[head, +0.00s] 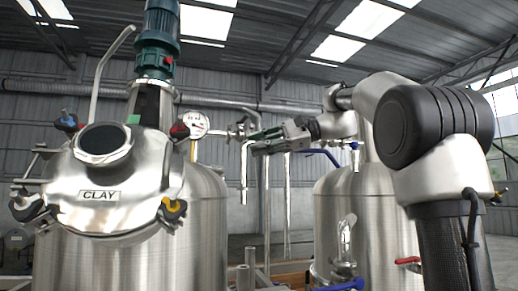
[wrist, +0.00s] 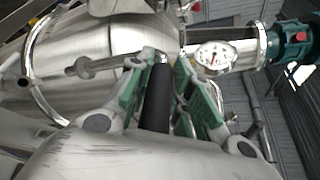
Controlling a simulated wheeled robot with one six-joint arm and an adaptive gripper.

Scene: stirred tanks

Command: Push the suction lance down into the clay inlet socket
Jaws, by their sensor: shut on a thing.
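My gripper (head: 264,142) is in the middle of the head view, reaching left from my arm, to the right of the steel tank marked CLAY (head: 99,196). In the wrist view my gripper (wrist: 160,72) has its green-padded fingers closed around a black cylindrical piece (wrist: 156,98), which I take to be the grip of the suction lance. The lance's lower end cannot be made out. A round open neck (head: 103,140) with a dark mouth stands on the CLAY tank, apart from my gripper. I cannot tell whether it is the clay inlet socket.
A dial gauge (head: 197,124) and a green motor (head: 160,38) stand over the CLAY tank; the gauge (wrist: 215,56) also shows in the wrist view. A second steel tank (head: 335,205) stands at right. Thin upright pipes (head: 287,205) stand between the tanks, below my gripper.

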